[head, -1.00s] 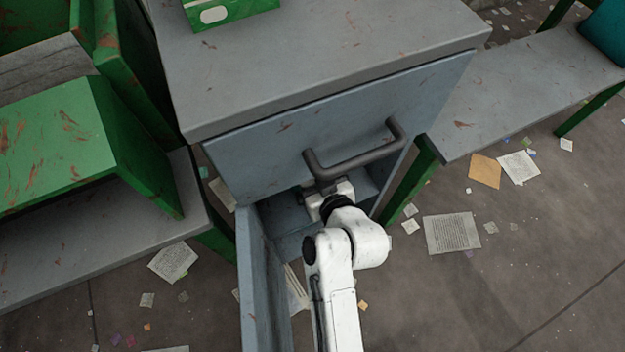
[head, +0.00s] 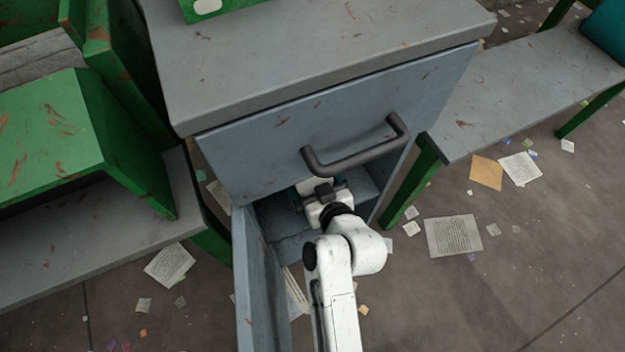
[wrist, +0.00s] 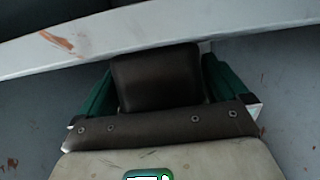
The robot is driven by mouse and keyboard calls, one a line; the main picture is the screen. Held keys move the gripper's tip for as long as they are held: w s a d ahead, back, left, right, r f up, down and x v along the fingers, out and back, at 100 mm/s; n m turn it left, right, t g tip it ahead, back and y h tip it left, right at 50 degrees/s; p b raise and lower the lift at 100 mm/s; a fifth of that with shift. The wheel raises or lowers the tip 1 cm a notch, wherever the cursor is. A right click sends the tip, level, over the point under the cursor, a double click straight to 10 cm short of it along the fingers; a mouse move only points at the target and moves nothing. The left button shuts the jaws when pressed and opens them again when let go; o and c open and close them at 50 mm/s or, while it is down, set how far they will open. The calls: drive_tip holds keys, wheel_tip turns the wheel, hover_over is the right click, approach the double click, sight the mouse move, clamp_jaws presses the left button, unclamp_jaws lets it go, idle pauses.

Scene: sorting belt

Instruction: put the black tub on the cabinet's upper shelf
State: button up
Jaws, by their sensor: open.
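The black tub (wrist: 155,78) shows in the wrist view between the two green fingers of my gripper (wrist: 157,88). The fingers are open, one on each side of it; whether they touch it I cannot tell. A pale, rust-marked edge (wrist: 95,40) crosses behind the tub, and what the tub rests on is hidden. In the head view my gripper (head: 321,192) is inside the grey cabinet (head: 255,170), below the handled front panel. The cabinet's upper shelf cannot be made out clearly there, and the tub is not clearly distinguishable.
The cabinet's door (head: 255,290) hangs open left of my arm. A dark bar handle (head: 358,150) juts out just above my gripper. A green box (head: 225,8) is on the cabinet top. Grey benches (head: 530,85) flank the cabinet, and papers (head: 453,236) litter the floor.

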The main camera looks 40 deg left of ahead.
drive_tip(key=p+v, duration=0.4)
drive_tip(key=v, duration=0.8)
drive_tip(key=shift+r, duration=0.1)
drive_tip(key=d+f+m+h, duration=0.3)
drive_tip(key=d+m+h, duration=0.3)
drive_tip(key=d, duration=1.4)
drive_tip(key=s+d+m+g+h, duration=0.2)
drive_tip(key=s+d, duration=0.4)
drive_tip(key=d, duration=0.4)
drive_tip(key=s+d+r+m+g+h, duration=0.1)
drive_tip(key=s+d+m+h, duration=0.3)
drive_tip(key=d, duration=0.6)
drive_tip(key=s+m+g, duration=0.1)
drive_tip(key=s, duration=0.1)
drive_tip(key=shift+s+d+m+h, duration=0.25)
drive_tip(key=shift+d+m+h, duration=0.05)
drive_tip(key=shift+m+h, duration=0.1)
drive_tip(key=shift+a+r, duration=0.1)
